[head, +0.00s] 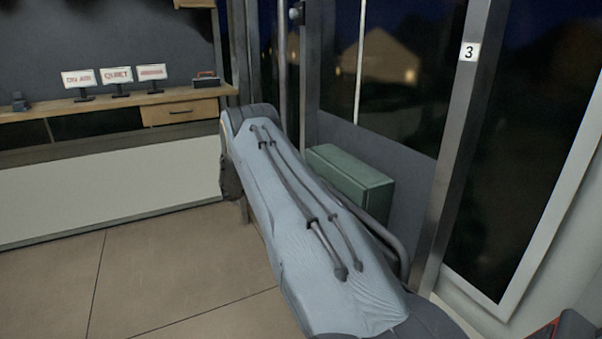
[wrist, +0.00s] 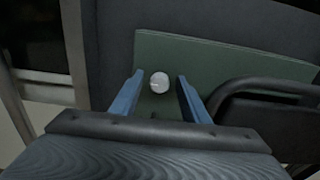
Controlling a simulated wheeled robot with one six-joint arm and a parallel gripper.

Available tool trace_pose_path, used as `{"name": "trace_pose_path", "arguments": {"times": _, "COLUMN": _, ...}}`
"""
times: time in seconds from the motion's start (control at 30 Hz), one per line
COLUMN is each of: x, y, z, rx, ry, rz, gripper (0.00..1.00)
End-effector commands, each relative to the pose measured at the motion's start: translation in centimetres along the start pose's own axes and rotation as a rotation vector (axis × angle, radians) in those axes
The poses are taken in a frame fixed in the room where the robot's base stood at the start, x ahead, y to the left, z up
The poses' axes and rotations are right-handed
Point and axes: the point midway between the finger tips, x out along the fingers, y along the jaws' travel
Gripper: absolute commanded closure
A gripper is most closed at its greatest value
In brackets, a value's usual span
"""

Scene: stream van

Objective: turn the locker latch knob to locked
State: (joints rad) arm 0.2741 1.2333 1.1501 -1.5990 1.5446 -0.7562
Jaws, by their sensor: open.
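The latch knob (wrist: 159,82) is a small round white knob on the green locker (wrist: 215,68) in the wrist view. A faint mark shows on its face, but its turned position is too small to read. My gripper (wrist: 160,76) is open, with one blue finger on each side of the knob in the picture. Neither finger visibly touches it, and I cannot tell how far past the tips it lies. In the head view the green locker (head: 352,180) stands low by the window wall. Its knob and my gripper are hidden there behind my arm.
A dark curved rail (wrist: 255,84) lies close to the right finger. A wooden counter (head: 120,105) with several small signs and a toolbox-like case (head: 206,80) stands at the back left. A post marked 3 (head: 470,53) rises right of the locker. The floor at left is clear.

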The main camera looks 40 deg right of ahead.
Motion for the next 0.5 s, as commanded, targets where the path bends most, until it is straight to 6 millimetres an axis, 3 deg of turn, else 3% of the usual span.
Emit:
{"name": "trace_pose_path", "arguments": {"times": 0.03, "x": -0.01, "y": 0.0, "z": -0.01, "rx": 0.0, "ry": 0.0, "rz": 0.0, "gripper": 0.58}}
{"name": "trace_pose_path", "arguments": {"times": 0.27, "x": -0.03, "y": -0.01, "z": -0.01, "rx": 0.0, "ry": 0.0, "rz": 0.0, "gripper": 0.97}}
{"name": "trace_pose_path", "arguments": {"times": 0.5, "x": -0.04, "y": -0.02, "z": -0.04, "rx": 0.015, "ry": 0.0, "rz": -0.001, "gripper": 1.0}}
